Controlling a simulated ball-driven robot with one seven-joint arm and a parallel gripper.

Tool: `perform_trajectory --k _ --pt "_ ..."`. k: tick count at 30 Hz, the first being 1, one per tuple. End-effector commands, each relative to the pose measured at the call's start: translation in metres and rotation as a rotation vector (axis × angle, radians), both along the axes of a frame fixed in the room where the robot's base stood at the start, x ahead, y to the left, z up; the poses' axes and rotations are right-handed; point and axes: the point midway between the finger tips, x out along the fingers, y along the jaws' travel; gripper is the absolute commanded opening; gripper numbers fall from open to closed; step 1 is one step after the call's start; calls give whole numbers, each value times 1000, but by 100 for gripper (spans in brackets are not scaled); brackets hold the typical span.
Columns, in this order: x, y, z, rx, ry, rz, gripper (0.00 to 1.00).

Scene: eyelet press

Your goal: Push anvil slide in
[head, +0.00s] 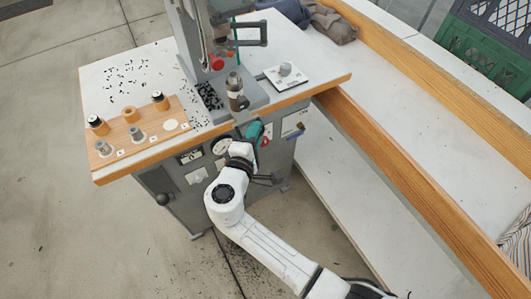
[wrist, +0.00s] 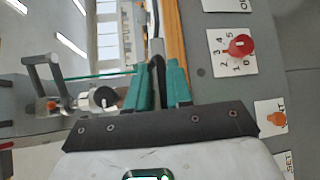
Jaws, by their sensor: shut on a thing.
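The eyelet press (head: 192,45) stands on a white-topped table. A dark cylindrical anvil (head: 235,85) stands on the press's grey base, near the table's front edge. My gripper (head: 252,130), with teal fingers, is at that front edge, just below the anvil. In the wrist view my gripper (wrist: 161,85) is shut on a narrow dark grey bar (wrist: 156,62), which looks like the anvil slide's front end. The bar runs away between the fingers past the wooden edge. How far the slide sits in its base is hard to tell.
A wooden tool board (head: 145,130) holds several dies at the left. A white plate with a grey knob (head: 286,73) lies right of the anvil. A red dial (wrist: 240,45) is on the cabinet front. A wooden rail (head: 400,175) borders the bench at right. Black bits litter the tabletop.

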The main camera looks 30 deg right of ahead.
Motion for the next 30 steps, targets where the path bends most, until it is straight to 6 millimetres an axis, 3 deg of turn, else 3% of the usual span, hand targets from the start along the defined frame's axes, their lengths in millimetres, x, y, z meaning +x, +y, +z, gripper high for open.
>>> perform_trajectory --k 1,7,20,21,24,30 --pt "12 -1 -14 11 9 0 0" --pt "43 -1 -11 9 12 -1 0" --pt "52 -1 -7 10 12 4 0" --pt "52 -1 -7 10 12 4 24" --pt "52 -1 -7 9 11 3 34" --pt "52 -2 -5 8 10 -1 34"
